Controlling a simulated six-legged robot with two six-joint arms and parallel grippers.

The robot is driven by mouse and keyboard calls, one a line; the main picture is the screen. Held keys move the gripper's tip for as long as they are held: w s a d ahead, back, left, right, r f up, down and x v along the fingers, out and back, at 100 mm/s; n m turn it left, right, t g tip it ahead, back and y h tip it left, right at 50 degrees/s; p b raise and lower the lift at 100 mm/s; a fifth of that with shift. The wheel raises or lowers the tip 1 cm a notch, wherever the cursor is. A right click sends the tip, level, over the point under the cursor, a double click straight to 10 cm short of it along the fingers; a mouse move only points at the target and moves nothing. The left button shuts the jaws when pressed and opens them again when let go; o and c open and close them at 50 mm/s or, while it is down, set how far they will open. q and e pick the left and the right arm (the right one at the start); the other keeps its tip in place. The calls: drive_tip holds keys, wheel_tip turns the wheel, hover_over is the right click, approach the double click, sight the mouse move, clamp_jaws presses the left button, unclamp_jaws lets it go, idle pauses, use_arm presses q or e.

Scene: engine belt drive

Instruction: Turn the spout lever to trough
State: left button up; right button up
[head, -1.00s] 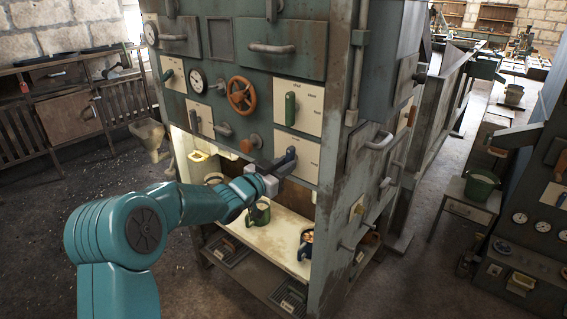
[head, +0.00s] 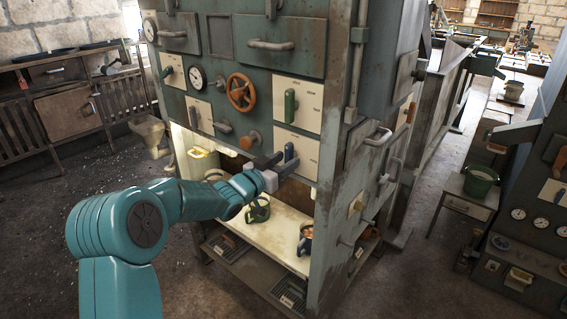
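The lower white plate (head: 308,150) on the front of the green cabinet carries a small dark lever (head: 289,152) that stands roughly upright; it looks like the spout lever, but the plate's lettering is too small to read. My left gripper (head: 279,162) is right at this lever. Its dark fingers are spread apart, one to the left of the lever and one below it; I cannot tell whether they touch it. My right gripper is not in view.
A green lever (head: 290,106) sits on the plate above, beside an orange handwheel (head: 240,94). An orange-brown knob (head: 249,141) is left of my gripper.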

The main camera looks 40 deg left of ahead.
use_arm(q)
drive_tip(key=shift+s+f, duration=0.1)
drive_tip(key=shift+s, duration=0.2)
drive_tip(key=s+a+b, duration=0.1)
drive_tip(key=s+b, duration=0.1)
drive_tip(key=s, duration=1.3)
drive_tip(key=shift+s, duration=0.3)
drive_tip(key=shift+a, duration=0.1)
